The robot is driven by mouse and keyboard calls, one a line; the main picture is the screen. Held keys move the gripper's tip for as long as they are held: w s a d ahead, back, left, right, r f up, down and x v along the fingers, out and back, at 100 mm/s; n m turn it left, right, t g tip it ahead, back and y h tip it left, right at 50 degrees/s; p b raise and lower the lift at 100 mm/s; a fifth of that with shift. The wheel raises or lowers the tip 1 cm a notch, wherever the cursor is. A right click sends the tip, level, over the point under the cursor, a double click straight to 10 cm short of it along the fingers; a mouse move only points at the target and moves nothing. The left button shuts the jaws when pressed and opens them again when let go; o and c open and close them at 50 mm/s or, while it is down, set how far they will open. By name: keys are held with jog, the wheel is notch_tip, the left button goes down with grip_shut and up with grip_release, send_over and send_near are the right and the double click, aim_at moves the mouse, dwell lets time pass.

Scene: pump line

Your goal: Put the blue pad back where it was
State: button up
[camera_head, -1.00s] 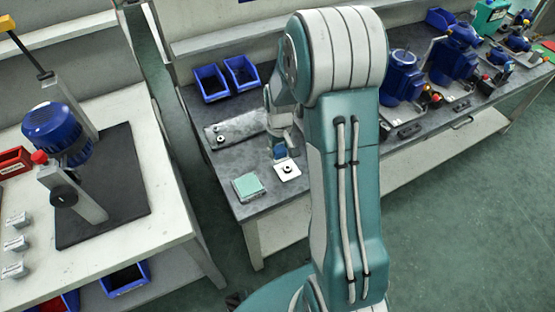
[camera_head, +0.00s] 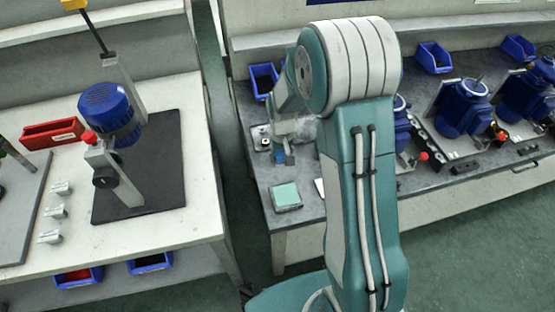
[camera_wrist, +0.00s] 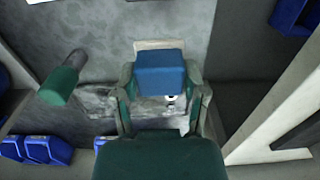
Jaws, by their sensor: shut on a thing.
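The blue pad (camera_wrist: 160,72) is a small block held between the two fingers of my gripper (camera_wrist: 160,90) in the wrist view. A bit of blue at the gripper (camera_head: 282,152) shows in the head view, above the left end of the grey bench (camera_head: 255,165). My arm hides much of the area around it. The gripper is shut on the pad. Whether the pad touches the bench cannot be told.
A pale green square pad (camera_head: 285,196) lies at the bench's front left. A white plate (camera_head: 320,187) is mostly hidden by my arm. A blue bin (camera_head: 265,78) stands behind. Blue motors (camera_head: 465,105) are at right. A pale table (camera_head: 185,235) stands left across a gap.

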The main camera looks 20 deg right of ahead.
aim_at(278, 154)
jog(key=w+f, duration=0.1)
jog(key=f, duration=0.1)
jog(key=w+f, duration=0.1)
jog(key=w, duration=0.1)
jog(key=w+f, duration=0.1)
jog(key=f, duration=0.1)
jog(key=shift+w+d+f, duration=0.2)
jog(key=shift+w+f, duration=0.1)
jog(key=shift+f, duration=1.6)
jog(key=o, duration=1.1)
jog(key=shift+f, duration=0.1)
